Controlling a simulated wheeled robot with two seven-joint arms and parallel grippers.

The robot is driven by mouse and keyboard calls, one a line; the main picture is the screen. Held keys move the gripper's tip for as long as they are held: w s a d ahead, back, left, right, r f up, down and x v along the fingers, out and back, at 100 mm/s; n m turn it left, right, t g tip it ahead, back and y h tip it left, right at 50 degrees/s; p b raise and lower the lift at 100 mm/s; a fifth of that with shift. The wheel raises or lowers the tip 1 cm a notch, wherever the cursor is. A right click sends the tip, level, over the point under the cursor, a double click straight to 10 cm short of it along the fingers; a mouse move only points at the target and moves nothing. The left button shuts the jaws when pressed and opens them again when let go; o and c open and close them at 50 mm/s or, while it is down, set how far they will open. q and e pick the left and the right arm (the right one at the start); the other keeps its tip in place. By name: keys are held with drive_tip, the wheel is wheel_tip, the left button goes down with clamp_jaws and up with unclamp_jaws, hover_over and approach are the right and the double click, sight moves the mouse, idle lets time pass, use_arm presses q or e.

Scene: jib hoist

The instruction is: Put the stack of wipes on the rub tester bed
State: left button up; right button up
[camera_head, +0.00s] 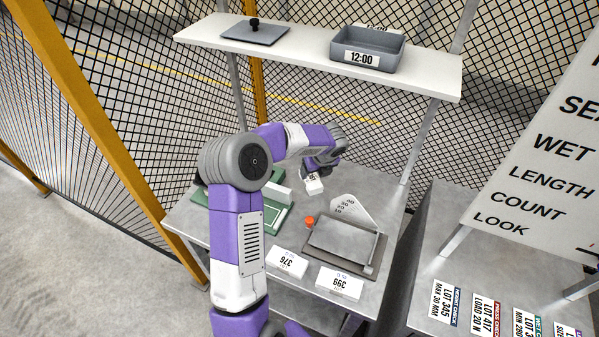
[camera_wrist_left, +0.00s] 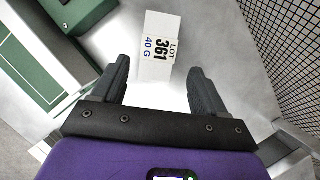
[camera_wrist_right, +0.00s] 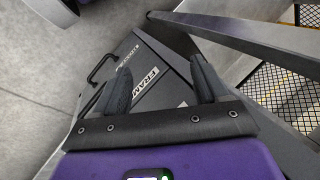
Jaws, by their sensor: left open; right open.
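A white block labelled LOT 361, 40 G (camera_wrist_left: 160,55), which looks like a stack of wipes, lies just ahead of my left gripper (camera_wrist_left: 158,92). The left gripper is open, with the block between and beyond its fingertips; I cannot tell whether they touch it. In the head view this block (camera_head: 313,186) is below my left wrist. White blocks marked 376 (camera_head: 287,263) and 399 (camera_head: 340,283) lie at the table's front. A green device (camera_head: 272,218) and a grey plate device (camera_head: 343,241) stand on the table; no label shows which is the rub tester. My right gripper (camera_wrist_right: 160,85) is open and empty.
An overhead shelf (camera_head: 310,55) holds a grey bin (camera_head: 367,50) marked 12:00 and a knobbed plate (camera_head: 255,33). A side table with lot cards (camera_head: 447,302) and a sign board (camera_head: 540,150) are at right. A dark box (camera_wrist_right: 140,80) is below my right gripper.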

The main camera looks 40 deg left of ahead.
sight(311, 178)
use_arm(q)
drive_tip(key=shift+o, duration=0.9)
drive_tip(key=shift+x, duration=0.85)
use_arm(e)
drive_tip(key=shift+o, duration=0.9)
drive_tip(key=shift+w+a+f, duration=0.1)
drive_tip(key=shift+f, duration=0.2)
use_arm(q)
drive_tip(key=shift+s+a+f+b, duration=0.1)
drive_tip(key=shift+a+f+b, duration=0.2)
drive_tip(key=shift+f+b, duration=0.25)
drive_tip(key=b+x, duration=0.1)
drive_tip(key=x, duration=0.3)
drive_tip(key=shift+a+f, duration=0.1)
drive_tip(key=shift+f, duration=0.1)
drive_tip(key=shift+r, duration=0.1)
use_arm(e)
drive_tip(key=shift+f, duration=0.9)
use_arm(q)
drive_tip(key=shift+f, duration=0.25)
drive_tip(key=shift+c, duration=0.5)
drive_tip(key=c, duration=1)
